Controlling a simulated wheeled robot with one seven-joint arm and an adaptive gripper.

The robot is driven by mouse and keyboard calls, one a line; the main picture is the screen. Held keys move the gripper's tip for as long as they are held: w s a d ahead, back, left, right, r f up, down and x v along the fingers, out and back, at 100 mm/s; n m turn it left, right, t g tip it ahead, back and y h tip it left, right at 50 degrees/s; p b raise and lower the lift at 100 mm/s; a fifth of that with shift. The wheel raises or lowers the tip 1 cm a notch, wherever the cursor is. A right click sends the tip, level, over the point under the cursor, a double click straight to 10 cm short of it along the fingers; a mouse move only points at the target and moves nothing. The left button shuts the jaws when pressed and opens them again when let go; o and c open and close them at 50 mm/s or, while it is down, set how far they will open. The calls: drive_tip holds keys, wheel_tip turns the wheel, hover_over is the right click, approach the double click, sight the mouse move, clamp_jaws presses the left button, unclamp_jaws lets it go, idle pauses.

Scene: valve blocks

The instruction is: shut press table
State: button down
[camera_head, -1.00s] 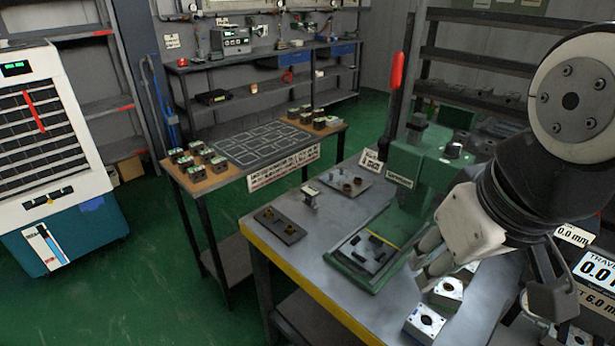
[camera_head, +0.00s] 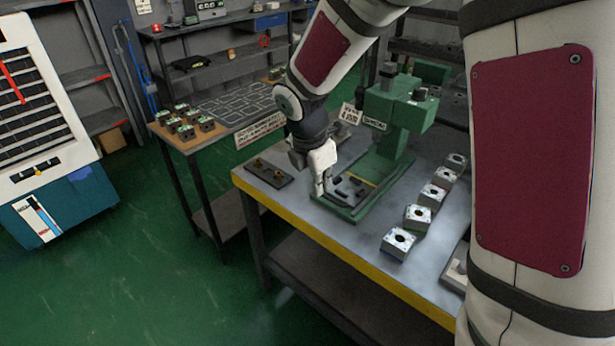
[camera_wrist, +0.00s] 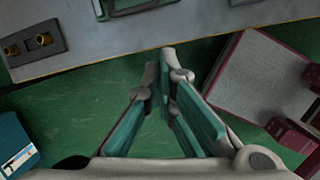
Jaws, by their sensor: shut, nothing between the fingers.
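The green press (camera_head: 395,115) stands at the back of the grey workbench. Its low green table (camera_head: 347,211) reaches out in front of it, toward the bench's yellow edge, with dark bars on top. My gripper (camera_head: 321,188) is shut and empty, pointing down at the left of the table's outer end. From the head view I cannot tell whether it touches. In the wrist view my gripper (camera_wrist: 167,60) shows its tips together over the green floor, and the end of the press table (camera_wrist: 128,8) is at the top edge, apart from the tips.
A dark plate with two brass fittings (camera_head: 269,173) lies left of my gripper. A row of several pale valve blocks (camera_head: 418,217) stands right of the press table. A side table (camera_head: 205,140) with more blocks is behind left. The floor (camera_head: 150,270) in front is clear.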

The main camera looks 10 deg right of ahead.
sight(359, 186)
drive_tip(key=w+f, duration=0.1)
drive_tip(key=f, duration=0.3)
drive_tip(key=w+d+f+n, duration=0.1)
drive_tip(key=f, duration=0.3)
drive_tip(key=w+d+f+n, duration=0.1)
drive_tip(key=f, duration=0.3)
drive_tip(key=shift+w+d+f, duration=0.25)
drive_tip(key=shift+w+f, duration=0.1)
drive_tip(key=shift+f, duration=0.05)
drive_tip(key=shift+w+d, duration=0.4)
drive_tip(key=shift+d, duration=0.05)
drive_tip(key=w+d+b, duration=0.1)
drive_tip(key=w+d, duration=0.1)
drive_tip(key=d, duration=0.1)
drive_tip(key=w+d+b, duration=0.1)
drive_tip(key=w+d, duration=0.2)
drive_tip(key=d, duration=0.1)
drive_tip(key=w+d+b, duration=0.1)
drive_tip(key=w+d, duration=0.2)
drive_tip(key=d, duration=0.1)
drive_tip(key=shift+w+d, duration=0.1)
drive_tip(key=shift+w, duration=0.05)
drive_tip(key=shift+w+d+r, duration=0.1)
drive_tip(key=shift+w+d, duration=0.15)
drive_tip(key=shift+d, duration=0.2)
